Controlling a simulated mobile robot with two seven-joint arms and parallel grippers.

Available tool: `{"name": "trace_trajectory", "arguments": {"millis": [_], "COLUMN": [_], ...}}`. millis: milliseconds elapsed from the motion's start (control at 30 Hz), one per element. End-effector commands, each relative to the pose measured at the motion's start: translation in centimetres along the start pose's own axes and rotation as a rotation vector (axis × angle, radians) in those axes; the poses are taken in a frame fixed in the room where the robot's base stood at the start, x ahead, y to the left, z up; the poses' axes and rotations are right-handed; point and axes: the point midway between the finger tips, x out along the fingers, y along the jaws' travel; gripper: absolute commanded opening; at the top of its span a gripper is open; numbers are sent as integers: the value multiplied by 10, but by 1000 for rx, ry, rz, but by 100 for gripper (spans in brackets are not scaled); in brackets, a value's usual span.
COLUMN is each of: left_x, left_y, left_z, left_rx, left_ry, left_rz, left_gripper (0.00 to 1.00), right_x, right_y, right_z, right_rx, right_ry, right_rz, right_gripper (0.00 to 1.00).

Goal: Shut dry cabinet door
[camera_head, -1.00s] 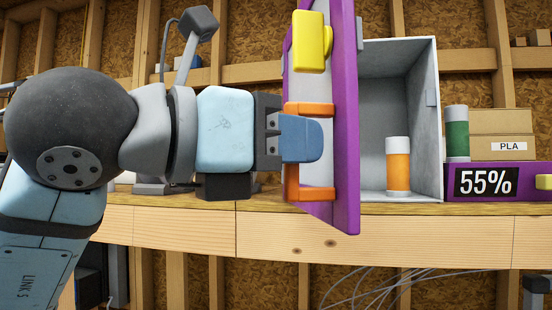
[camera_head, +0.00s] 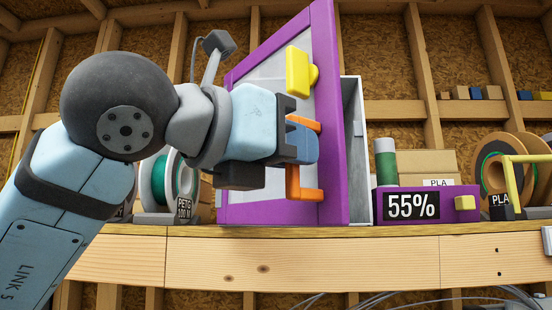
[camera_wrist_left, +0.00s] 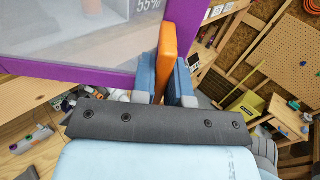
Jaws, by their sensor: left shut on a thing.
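The dry cabinet door (camera_head: 328,100) has a purple frame and a clear pane, and stands partly open in the head view. Its cabinet (camera_head: 355,140) is a grey box behind it, mostly hidden by the door. My left gripper (camera_head: 303,143) is shut on the orange door handle (camera_head: 306,194). In the left wrist view the blue fingers of my left gripper (camera_wrist_left: 166,80) sit on both sides of the orange handle (camera_wrist_left: 168,50), beside the purple door frame (camera_wrist_left: 80,72). A yellow latch (camera_head: 298,71) is on the door above the handle. My right gripper is not in view.
The cabinet stands on a wooden bench (camera_head: 350,255). Another spool (camera_head: 160,180) stands behind my left arm.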

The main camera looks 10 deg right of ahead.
Motion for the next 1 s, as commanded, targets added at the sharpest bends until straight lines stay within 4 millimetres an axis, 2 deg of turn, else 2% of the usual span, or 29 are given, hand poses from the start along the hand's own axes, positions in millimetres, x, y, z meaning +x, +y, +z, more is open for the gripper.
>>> {"name": "trace_trajectory", "arguments": {"millis": [433,467,500,567,867,1000], "left_x": [2,2,2,2,1,-12], "left_y": [0,0,0,0,0,0], "left_z": [0,0,0,0,0,-1], "left_rx": [0,0,0,0,0,1], "left_ry": [2,2,2,2,1,-1], "left_rz": [1,1,1,1,1,1], "left_gripper": [0,21,30,42,42,42], "right_x": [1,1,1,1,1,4], "right_y": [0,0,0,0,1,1], "right_z": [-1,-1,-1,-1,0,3], "right_rx": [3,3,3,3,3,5], "right_ry": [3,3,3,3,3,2], "right_rz": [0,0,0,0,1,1], "right_gripper": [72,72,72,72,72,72]}}
